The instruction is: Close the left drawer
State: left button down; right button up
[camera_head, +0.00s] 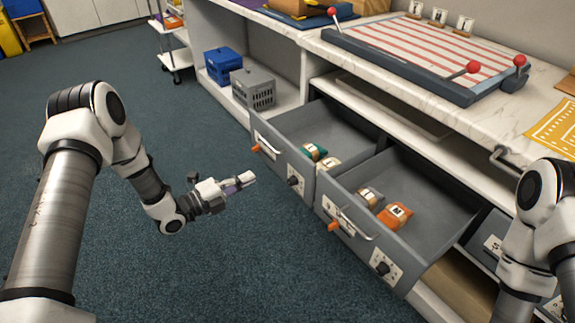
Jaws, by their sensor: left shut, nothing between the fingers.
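Two grey drawers stand pulled out side by side under the counter. The left drawer (283,165) is open, with a bar handle, an orange knob and a dark knob on its front; a green item (314,152) and a cream item (329,163) lie in it. The right drawer (354,235) is also open and holds a grey item (369,196) and an orange item (396,215). My left gripper (247,180) is shut and empty, in front of the left drawer's face and apart from it. My right arm shows at the right edge; its gripper is out of view.
A striped board with red knobs (430,50) lies on the counter (310,42). A blue crate (223,65) and a grey crate (253,88) stand on the low shelf at the left. A white cart (172,58) stands behind. The carpet before the drawers is clear.

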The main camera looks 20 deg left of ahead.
aim_at(297, 155)
pick_arm(q)
jog(key=b+x, duration=0.2)
jog(key=x, duration=1.1)
jog(key=shift+w+d, duration=0.25)
jog(key=shift+w, duration=0.05)
pick_arm(e)
notch_tip(297, 155, down, 3)
jog(key=shift+r, duration=0.2)
pick_arm(q)
jog(key=shift+b, duration=0.35)
pick_arm(e)
jog(key=shift+f, duration=0.1)
